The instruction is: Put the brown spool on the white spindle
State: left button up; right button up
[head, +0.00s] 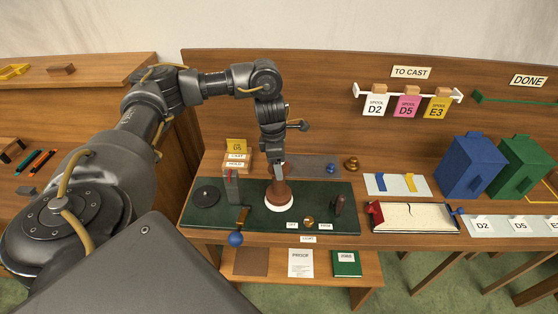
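The brown spool (279,192) is upright near the middle of the green work mat, directly over a white round base (278,206) that looks like the foot of the white spindle. The spindle's shaft is mostly hidden. My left gripper (279,175) points straight down, with its fingertips at the top of the spool. The fingers look close together, but they are too small and dark to tell whether they grip it. How far down the spool sits is also unclear. My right gripper is not in view.
The green mat (320,223) also holds a black disc (206,195), a grey post with a red part (231,186) and a dark brown upright piece (339,205). A blue ball (236,239) hangs at the front edge. Blue (467,168) and green (520,165) boxes stand right.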

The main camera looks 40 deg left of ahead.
pick_arm(q)
jog(key=shift+f+b, duration=0.5)
jog(key=shift+f, duration=0.2)
jog(key=o, duration=1.4)
jog(key=shift+r, duration=0.1)
notch_tip(320, 180, up, 6)
jog(key=p, duration=0.6)
